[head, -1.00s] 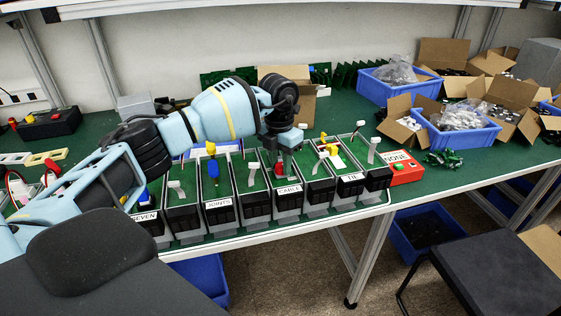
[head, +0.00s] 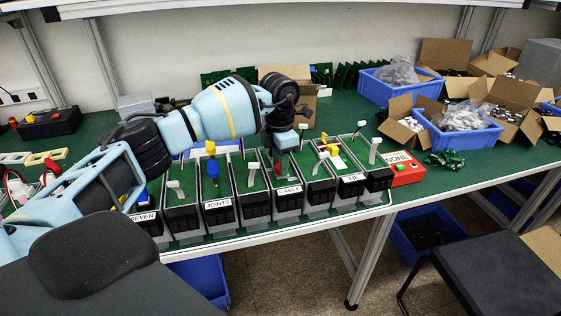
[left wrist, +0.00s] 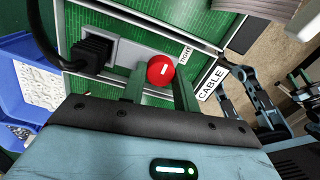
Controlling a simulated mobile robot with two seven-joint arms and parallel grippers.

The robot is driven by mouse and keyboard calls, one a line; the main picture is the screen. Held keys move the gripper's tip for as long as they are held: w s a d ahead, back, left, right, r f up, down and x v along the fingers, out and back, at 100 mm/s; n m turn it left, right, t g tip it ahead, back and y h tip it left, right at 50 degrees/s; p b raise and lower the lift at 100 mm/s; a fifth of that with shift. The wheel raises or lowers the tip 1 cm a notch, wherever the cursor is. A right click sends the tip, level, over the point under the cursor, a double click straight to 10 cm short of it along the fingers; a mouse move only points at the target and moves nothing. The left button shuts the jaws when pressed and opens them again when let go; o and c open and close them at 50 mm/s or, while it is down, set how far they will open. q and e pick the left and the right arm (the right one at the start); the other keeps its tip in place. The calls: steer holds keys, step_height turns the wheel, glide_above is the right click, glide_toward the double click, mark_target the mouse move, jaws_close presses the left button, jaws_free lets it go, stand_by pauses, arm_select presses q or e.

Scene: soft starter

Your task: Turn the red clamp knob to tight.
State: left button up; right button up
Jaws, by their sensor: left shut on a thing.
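The red clamp knob (left wrist: 160,69) is a round red disc with a short white mark, on the green module labelled CABLE. In the left wrist view it sits between the two green-looking fingers of my left gripper (left wrist: 159,82), which is shut on it. In the head view my left gripper (head: 279,164) points down onto the CABLE module (head: 289,190) and mostly hides the knob. A small white label (left wrist: 186,53) that seems to read TIGHT lies beside the knob.
Neighbouring modules with upright levers stand close on both sides, including JOINTS (head: 218,204) and TIE (head: 352,178). A red box (head: 402,169) stands at the row's right end. Blue bins (head: 457,138) and cardboard boxes fill the back right.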

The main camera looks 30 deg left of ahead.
arm_select(q)
steer(key=o, duration=1)
steer(key=shift+r, duration=3.9)
